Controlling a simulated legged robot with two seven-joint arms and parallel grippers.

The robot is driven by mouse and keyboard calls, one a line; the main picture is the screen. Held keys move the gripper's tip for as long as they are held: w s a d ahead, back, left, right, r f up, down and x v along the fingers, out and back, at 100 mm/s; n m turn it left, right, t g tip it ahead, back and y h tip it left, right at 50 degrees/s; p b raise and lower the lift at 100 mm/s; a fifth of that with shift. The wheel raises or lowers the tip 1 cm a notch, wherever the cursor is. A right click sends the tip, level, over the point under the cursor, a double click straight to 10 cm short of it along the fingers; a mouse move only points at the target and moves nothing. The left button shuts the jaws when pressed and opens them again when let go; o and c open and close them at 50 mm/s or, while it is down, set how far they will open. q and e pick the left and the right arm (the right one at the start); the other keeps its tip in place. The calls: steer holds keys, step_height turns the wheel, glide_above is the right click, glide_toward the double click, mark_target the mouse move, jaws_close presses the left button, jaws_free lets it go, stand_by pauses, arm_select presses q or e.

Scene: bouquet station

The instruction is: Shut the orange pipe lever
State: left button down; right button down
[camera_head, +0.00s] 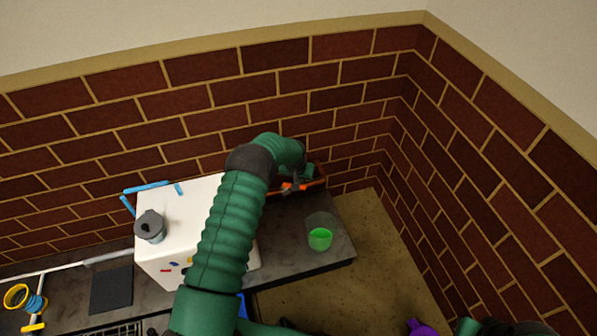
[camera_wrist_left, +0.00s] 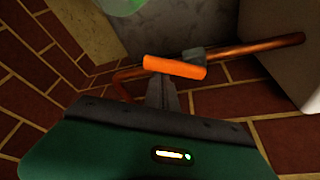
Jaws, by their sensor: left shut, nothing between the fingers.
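The orange lever (camera_wrist_left: 175,67) shows in the left wrist view as a short bright bar by a grey-green fitting (camera_wrist_left: 196,54) on a copper pipe (camera_wrist_left: 255,48). The bar lies at an angle to the pipe. In the head view the lever (camera_head: 296,187) is small, partly hidden by my left gripper (camera_head: 290,184). In the wrist view the left fingers (camera_wrist_left: 162,90) are together, empty, with their tips right at the lever; I cannot tell if they touch it. My right gripper's fingers do not show.
A white box (camera_head: 170,220) with a dark grey knob-like top piece (camera_head: 150,226) stands left of my left arm. A clear cup with green contents (camera_head: 320,238) stands on the dark counter (camera_head: 285,262). Brick walls close in behind and right.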

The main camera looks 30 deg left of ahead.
arm_select(q)
steer(key=m, duration=0.1)
steer(key=s+m+h+p, duration=0.1)
steer(key=shift+s+d+r+m+p, duration=0.1)
steer(key=shift+d+m+p, duration=0.2)
steer(key=shift+m, duration=0.1)
steer(key=shift+s+d+m+h, duration=0.1)
steer(key=shift+s+m+h, duration=0.25)
steer(key=shift+m, duration=0.55)
steer(key=s+m, duration=0.1)
steer(key=m, duration=0.1)
steer(key=s+m+h, duration=0.1)
steer(key=m, duration=0.1)
steer(key=s+m, duration=0.1)
steer(key=m, duration=0.1)
steer(key=shift+g+h, duration=0.3)
steer(key=shift+h, duration=0.05)
steer(key=shift+s+f, duration=0.2)
